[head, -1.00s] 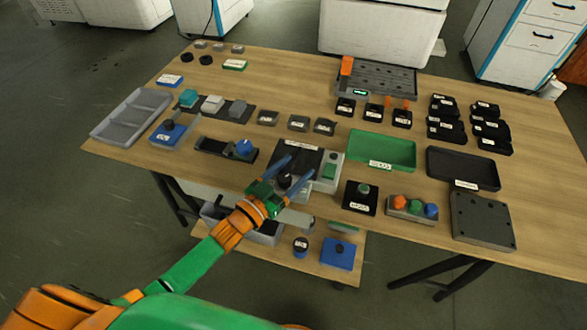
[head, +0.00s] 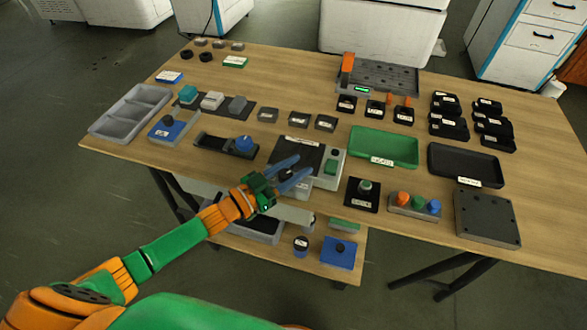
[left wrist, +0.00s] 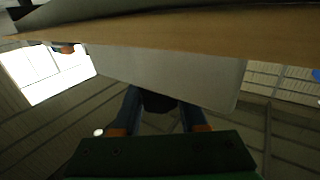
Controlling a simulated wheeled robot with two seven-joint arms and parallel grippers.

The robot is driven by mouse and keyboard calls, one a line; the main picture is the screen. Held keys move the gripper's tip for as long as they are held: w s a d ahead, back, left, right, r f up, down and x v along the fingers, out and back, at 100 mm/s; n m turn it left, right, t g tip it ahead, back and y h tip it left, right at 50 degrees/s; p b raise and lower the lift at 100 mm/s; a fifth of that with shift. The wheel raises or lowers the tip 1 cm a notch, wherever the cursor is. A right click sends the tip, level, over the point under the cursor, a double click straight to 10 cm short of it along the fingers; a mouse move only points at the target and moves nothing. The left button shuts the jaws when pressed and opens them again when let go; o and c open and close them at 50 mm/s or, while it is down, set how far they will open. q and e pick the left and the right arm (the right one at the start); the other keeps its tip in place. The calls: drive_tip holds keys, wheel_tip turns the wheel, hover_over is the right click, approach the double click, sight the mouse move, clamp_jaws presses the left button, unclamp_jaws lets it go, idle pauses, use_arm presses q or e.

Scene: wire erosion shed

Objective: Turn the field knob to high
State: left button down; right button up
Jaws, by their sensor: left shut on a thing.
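The knob, a small dark cap (head: 287,174), sits on the front part of a grey unit with a black plate (head: 297,152) at the table's front edge. My left gripper (head: 301,166) reaches it from the front left, its two blue fingers on either side. The left wrist view shows a dark round piece (left wrist: 158,101) between the fingers, which are shut on it. The fingers hide part of the knob and its markings, so I cannot read its setting. My right gripper is not in view.
A green button (head: 331,167) is on the same unit, right of the fingers. A blue-knobbed slider (head: 243,145) is to the left, a black box with a round knob (head: 364,187) to the right. A lower shelf holds a blue box (head: 339,252).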

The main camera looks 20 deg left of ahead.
sight(278, 177)
use_arm(q)
drive_tip(key=m+g+h+b, duration=0.2)
drive_tip(key=shift+s+d+f+g+h, duration=0.2)
drive_tip(key=shift+g+h, duration=0.1)
drive_tip(key=shift+h, duration=0.1)
drive_tip(key=shift+s+r+m+g+h+b, duration=0.15)
drive_tip(key=shift+m+g+h+b, duration=0.25)
drive_tip(key=shift+m+g+b, duration=0.25)
drive_tip(key=shift+d, duration=0.1)
drive_tip(key=shift+c, duration=2.2)
unclamp_jaws()
drive_tip(key=v, duration=0.7)
